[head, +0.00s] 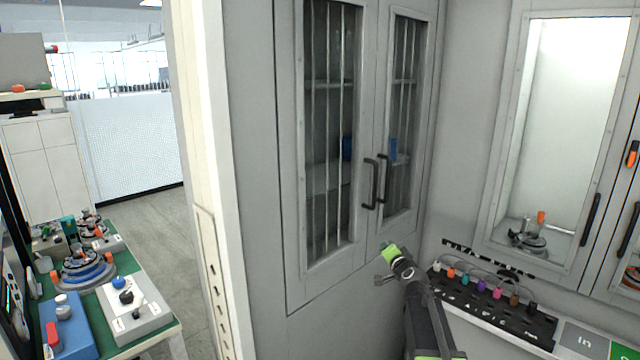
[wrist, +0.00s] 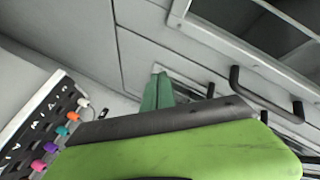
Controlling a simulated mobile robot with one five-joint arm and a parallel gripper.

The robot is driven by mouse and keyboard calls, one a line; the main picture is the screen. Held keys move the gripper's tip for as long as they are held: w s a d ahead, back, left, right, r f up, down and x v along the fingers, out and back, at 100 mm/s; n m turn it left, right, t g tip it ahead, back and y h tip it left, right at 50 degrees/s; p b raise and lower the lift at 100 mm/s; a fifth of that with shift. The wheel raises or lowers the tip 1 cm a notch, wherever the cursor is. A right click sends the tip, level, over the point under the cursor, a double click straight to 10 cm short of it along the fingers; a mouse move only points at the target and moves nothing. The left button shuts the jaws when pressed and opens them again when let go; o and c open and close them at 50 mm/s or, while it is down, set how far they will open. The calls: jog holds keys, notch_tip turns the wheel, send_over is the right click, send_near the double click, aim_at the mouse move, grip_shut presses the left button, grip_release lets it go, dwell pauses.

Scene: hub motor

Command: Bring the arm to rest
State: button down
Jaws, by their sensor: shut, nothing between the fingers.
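My gripper (head: 384,279) is in the lower right part of the head view, raised in front of the grey cabinet (head: 262,200). It is shut, with nothing seen between its fingers. A green part (head: 390,252) shows at the wrist above it. In the wrist view, a broad green and black part of my own arm fills the lower middle, and a dark green piece (wrist: 157,92) stands up beyond it. The gripper looks apart from the cabinet doors and their black handles (head: 371,183).
A dark rack (head: 490,308) with several coloured plugs lies right of my arm; it also shows in the wrist view (wrist: 45,125). A lit glass-front cabinet (head: 565,130) is at right. A workbench (head: 165,328) with motor parts is at left. Open floor (head: 150,215) lies beyond the doorway.

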jog(key=s+a+f+n+g+y, duration=0.1)
jog(key=s+a+f+n+g, duration=0.3)
jog(key=s+a+f, duration=0.3)
jog(key=s+a+f+n+g+y, duration=0.1)
jog(key=s+a+f+n+g, duration=0.3)
jog(key=s, duration=0.5)
jog(key=s+d+f+g+h, duration=0.1)
jog(key=s+d+f+g, duration=0.1)
jog(key=s, duration=0.8)
jog(key=s+d+f+n+g+h, duration=0.1)
jog(key=s+f+g, duration=0.4)
jog(key=s, duration=0.5)
jog(key=d+h, duration=0.1)
jog(key=d, duration=0.1)
jog(key=shift+d+f+g+h+p, duration=0.15)
jog(key=shift+d+g+h+p, duration=0.15)
jog(key=shift+d+g+p, duration=0.1)
